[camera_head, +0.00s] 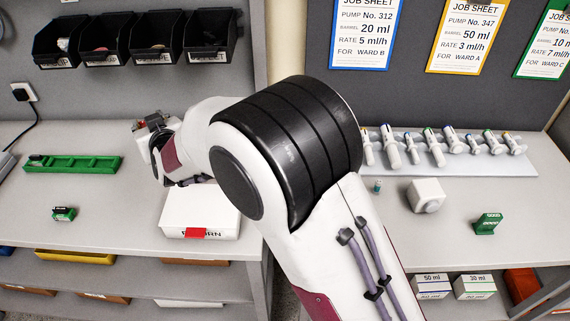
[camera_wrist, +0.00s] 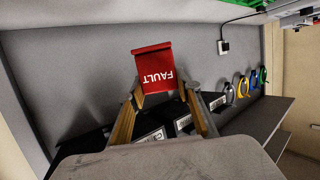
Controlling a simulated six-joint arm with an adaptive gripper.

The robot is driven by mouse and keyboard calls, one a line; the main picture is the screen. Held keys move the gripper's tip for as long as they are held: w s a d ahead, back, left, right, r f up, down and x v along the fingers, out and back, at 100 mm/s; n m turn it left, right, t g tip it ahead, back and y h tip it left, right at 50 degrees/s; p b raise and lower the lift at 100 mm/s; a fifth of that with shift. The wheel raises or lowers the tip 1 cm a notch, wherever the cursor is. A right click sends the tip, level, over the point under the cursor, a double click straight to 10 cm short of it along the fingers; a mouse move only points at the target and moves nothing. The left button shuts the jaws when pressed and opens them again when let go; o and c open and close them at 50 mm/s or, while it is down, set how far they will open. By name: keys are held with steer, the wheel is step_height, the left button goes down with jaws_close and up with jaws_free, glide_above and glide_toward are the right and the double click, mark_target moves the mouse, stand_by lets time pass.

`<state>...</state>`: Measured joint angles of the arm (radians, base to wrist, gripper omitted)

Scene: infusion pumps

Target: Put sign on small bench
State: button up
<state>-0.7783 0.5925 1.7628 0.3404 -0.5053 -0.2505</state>
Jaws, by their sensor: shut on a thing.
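A red sign reading FAULT (camera_wrist: 153,68) is held between the fingertips of my gripper (camera_wrist: 165,95) in the wrist view, its lettering upside down there. In the head view my gripper (camera_head: 162,148) is above the left bench (camera_head: 115,215), over the back of a white box, and the sign is mostly hidden. The right bench (camera_head: 465,245) stands across a gap, behind my arm. I cannot tell which bench is the small one. A green sign (camera_head: 488,223) stands on the right bench.
The left bench holds a green tray (camera_head: 72,164), a small green holder (camera_head: 63,214) and a white box (camera_head: 200,220) with a red label. The right bench holds a rack of syringes (camera_head: 455,158) and a white block (camera_head: 426,195). Black bins (camera_head: 155,36) hang behind.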

steer(key=w+d+r+m+t+h, duration=0.1)
steer(key=w+d, duration=0.4)
steer(key=d, duration=0.7)
steer(key=w+d+m+h, duration=0.1)
steer(key=w+d, duration=0.4)
steer(key=d, duration=0.7)
steer(key=w+d+r+m+t+h, duration=0.15)
steer(key=w+d, duration=0.45)
steer(key=d, duration=0.6)
steer(key=s+d+f+m+h, duration=0.1)
steer(key=s+d+f+h, duration=0.1)
steer(key=d, duration=2)
steer(key=s+d+f+m+h, duration=0.1)
steer(key=s+d+f, duration=0.1)
steer(key=s+d, duration=0.8)
steer(key=s+d+f+m+h, duration=0.1)
steer(key=s+d+f+h, duration=0.1)
steer(key=s+d, duration=0.9)
steer(key=d, duration=0.7)
steer(key=shift+d, duration=0.4)
steer(key=shift+f+m, duration=0.15)
steer(key=shift+m, duration=0.1)
steer(key=shift+f, duration=3)
steer(key=shift+f, duration=0.1)
